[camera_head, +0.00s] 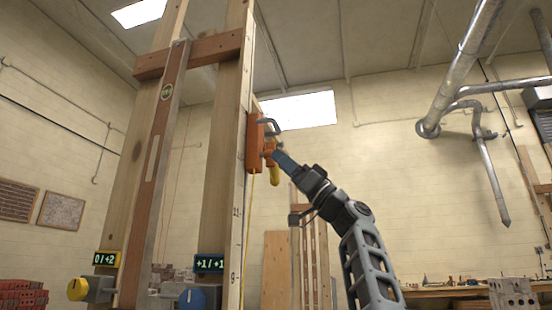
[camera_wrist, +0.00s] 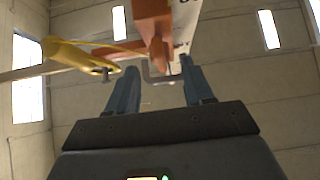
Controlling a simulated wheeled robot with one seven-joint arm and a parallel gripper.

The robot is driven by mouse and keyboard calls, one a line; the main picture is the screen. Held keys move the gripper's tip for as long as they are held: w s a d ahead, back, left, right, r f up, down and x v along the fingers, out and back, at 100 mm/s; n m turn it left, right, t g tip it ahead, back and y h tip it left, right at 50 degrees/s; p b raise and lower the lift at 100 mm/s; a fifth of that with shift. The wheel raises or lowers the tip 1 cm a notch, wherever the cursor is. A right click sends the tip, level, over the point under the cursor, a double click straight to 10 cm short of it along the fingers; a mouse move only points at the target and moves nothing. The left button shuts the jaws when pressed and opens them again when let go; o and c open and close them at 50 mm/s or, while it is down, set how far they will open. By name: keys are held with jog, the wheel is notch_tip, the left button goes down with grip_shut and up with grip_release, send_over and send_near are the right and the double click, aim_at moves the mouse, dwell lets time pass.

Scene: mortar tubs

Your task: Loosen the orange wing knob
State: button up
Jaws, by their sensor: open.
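An orange block (camera_head: 254,142) is fixed to the side of the right wooden post, with a grey hooked clamp bar (camera_head: 266,122) beside it. The orange wing knob (camera_head: 268,149) sits just right of the block, partly hidden near my gripper. In the wrist view the orange block (camera_wrist: 152,12) is at top centre, with the grey bar (camera_wrist: 160,79) below it. The orange wing knob (camera_wrist: 158,50) appears beneath the block, hard to separate from it. My gripper (camera_head: 279,156) is close to the knob. In the wrist view its two fingers (camera_wrist: 160,75) are apart, with the bar's lower end showing between them.
A yellow piece (camera_head: 274,175) hangs just below the knob; it also shows left of my fingers in the wrist view (camera_wrist: 82,56). A yellow line runs down the post. Space right of my gripper is clear.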

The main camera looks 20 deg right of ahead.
jog(key=shift+v, duration=1.95)
